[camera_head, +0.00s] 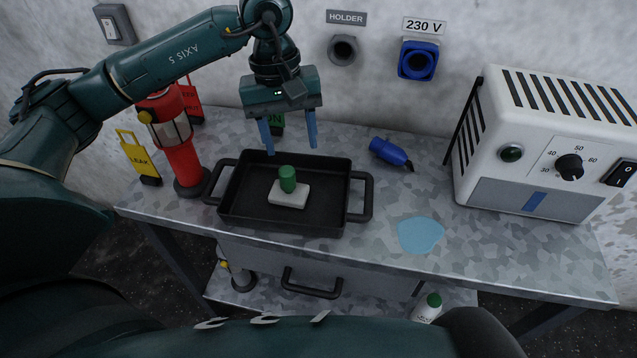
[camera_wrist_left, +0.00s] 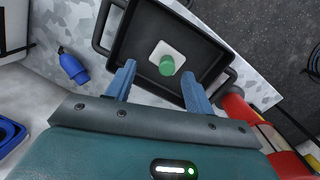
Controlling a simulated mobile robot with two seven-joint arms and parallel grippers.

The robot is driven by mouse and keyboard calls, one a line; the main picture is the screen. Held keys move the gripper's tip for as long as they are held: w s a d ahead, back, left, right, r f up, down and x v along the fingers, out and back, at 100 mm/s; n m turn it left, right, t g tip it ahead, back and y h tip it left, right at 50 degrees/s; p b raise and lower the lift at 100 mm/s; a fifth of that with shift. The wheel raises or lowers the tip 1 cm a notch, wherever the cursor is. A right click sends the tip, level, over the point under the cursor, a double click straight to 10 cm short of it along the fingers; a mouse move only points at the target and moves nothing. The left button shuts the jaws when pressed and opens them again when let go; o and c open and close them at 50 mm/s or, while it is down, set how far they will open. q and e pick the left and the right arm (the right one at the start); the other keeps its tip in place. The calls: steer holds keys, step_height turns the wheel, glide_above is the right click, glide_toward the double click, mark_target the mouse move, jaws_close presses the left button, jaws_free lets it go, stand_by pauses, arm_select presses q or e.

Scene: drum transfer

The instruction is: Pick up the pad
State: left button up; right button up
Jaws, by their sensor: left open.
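The pad (camera_head: 289,198) is a pale, flat block with an upright green cylindrical grip (camera_head: 287,178) on top. It lies in a black tray (camera_head: 245,217) with two side handles on the metal bench. In the left wrist view the pad (camera_wrist_left: 157,53) and its green grip (camera_wrist_left: 167,66) show inside the tray (camera_wrist_left: 131,38), ahead of the fingers. My left gripper (camera_head: 291,148) has its blue fingers apart and empty, above the tray's back edge and behind the pad. It also shows in the left wrist view (camera_wrist_left: 158,78). My right gripper is not in view.
A red cylinder (camera_head: 180,158) and yellow LEAK sign (camera_head: 139,157) stand left of the tray. A blue plug (camera_head: 390,152) and a blue puddle-like patch (camera_head: 420,235) lie to the right. A white heater-like box (camera_head: 545,140) fills the bench's right end.

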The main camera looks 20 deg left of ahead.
mark_target(286, 170)
arm_select(q)
steer(key=shift+y, duration=0.8)
steer(key=a+f, duration=0.1)
steer(key=f, duration=0.1)
steer(key=w+f, duration=0.1)
steer(key=f, duration=0.1)
steer(key=a+f, duration=0.1)
steer(key=f, duration=0.1)
steer(key=shift+w+a+f, duration=0.15)
steer(key=shift+a, duration=0.2)
steer(key=shift+d+f+p, duration=0.2)
steer(key=shift+f+p, duration=0.1)
steer(key=shift+f, duration=1.05)
steer(key=shift+d+f+p, duration=0.15)
steer(key=shift+f+p, duration=0.1)
steer(key=shift+f, duration=1.1)
steer(key=shift+c, duration=0.2)
steer(key=c, duration=1)
